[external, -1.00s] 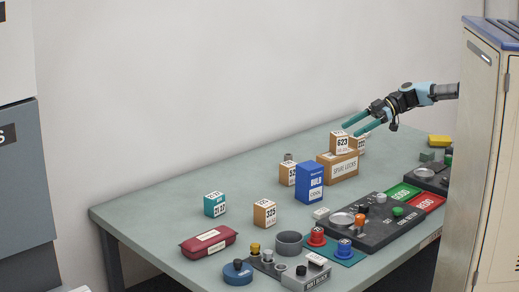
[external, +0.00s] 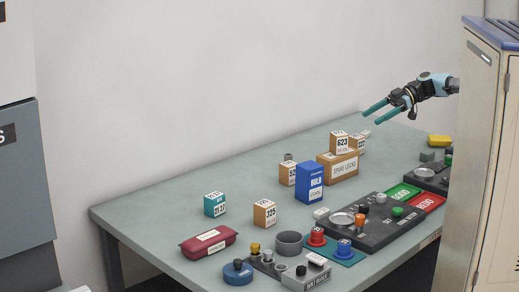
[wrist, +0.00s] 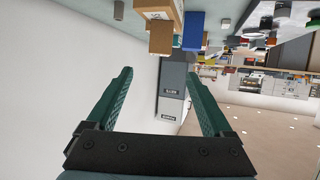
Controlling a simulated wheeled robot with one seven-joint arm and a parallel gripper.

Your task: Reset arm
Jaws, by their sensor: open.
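My gripper (external: 376,114) is in the upper right of the external view, above the far end of the table. Its two teal fingers are spread apart with nothing between them, and they point left and slightly down. The wrist view shows the same open fingers (wrist: 160,95) with a clear gap. The box marked 623 (external: 339,144) stands on the spare locks box (external: 343,167), below and left of the fingertips and apart from them. Part of my arm is hidden behind the tall beige cabinet.
The green table (external: 150,213) holds a blue box (external: 309,182), a teal box (external: 215,204), a maroon pouch (external: 208,243) and a black control panel (external: 372,232). The beige cabinet (external: 481,150) stands at right. The wall (external: 200,80) behind is bare.

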